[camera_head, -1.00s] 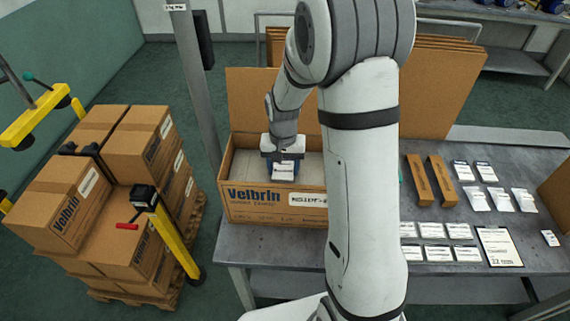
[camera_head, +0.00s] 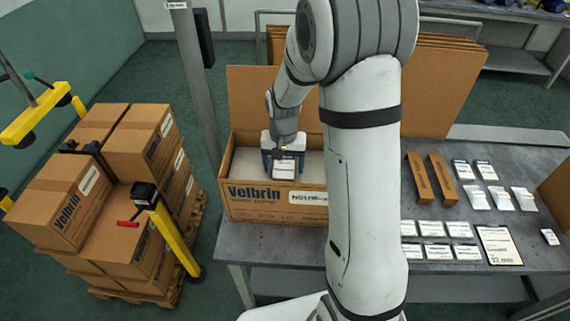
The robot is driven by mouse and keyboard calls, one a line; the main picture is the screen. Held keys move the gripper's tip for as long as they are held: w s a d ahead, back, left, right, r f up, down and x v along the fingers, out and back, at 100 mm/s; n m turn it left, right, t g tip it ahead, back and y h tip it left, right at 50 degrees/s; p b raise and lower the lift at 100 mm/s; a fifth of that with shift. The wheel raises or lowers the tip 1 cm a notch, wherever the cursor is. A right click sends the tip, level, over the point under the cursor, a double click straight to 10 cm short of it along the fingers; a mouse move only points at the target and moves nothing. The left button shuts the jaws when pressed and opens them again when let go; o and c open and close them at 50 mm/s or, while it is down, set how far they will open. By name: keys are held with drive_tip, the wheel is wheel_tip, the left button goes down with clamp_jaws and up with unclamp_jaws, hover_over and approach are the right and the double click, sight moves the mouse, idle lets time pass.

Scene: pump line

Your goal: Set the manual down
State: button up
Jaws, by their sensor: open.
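The open Velbrin carton (camera_head: 245,205) stands on the table, with pale packing material (camera_head: 246,166) inside. My gripper (camera_head: 284,158) is inside the carton's opening, pointing down, with its jaws open. A small white-faced booklet with a dark edge, apparently the manual (camera_head: 284,170), is right at the jaws, over the packing material. I cannot tell whether the manual touches the jaws or lies fully on the packing. My arm hides the carton's right part.
Right of my arm, the table (camera_head: 440,202) holds two narrow brown boxes (camera_head: 418,178), several white packets (camera_head: 475,198) and cards, and a clipboard (camera_head: 499,245). Stacked cartons (camera_head: 140,145) stand on a pallet at left. A grey post (camera_head: 195,90) rises beside the carton.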

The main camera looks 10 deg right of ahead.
sight(284, 170)
wheel_tip(284, 170, up, 12)
drive_tip(key=f+b, duration=0.1)
drive_tip(key=s+r+n+t, duration=0.1)
drive_tip(key=s+r, duration=0.1)
drive_tip(key=s, duration=0.8)
drive_tip(key=s+r+n+t, duration=0.2)
drive_tip(key=s+r, duration=0.1)
drive_tip(key=s, duration=0.7)
drive_tip(key=shift+s+d+r+n, duration=0.25)
drive_tip(key=shift+s+d+n, duration=0.05)
drive_tip(key=shift+s+d, duration=0.15)
drive_tip(key=shift+w, duration=0.1)
drive_tip(key=shift+c, duration=0.4)
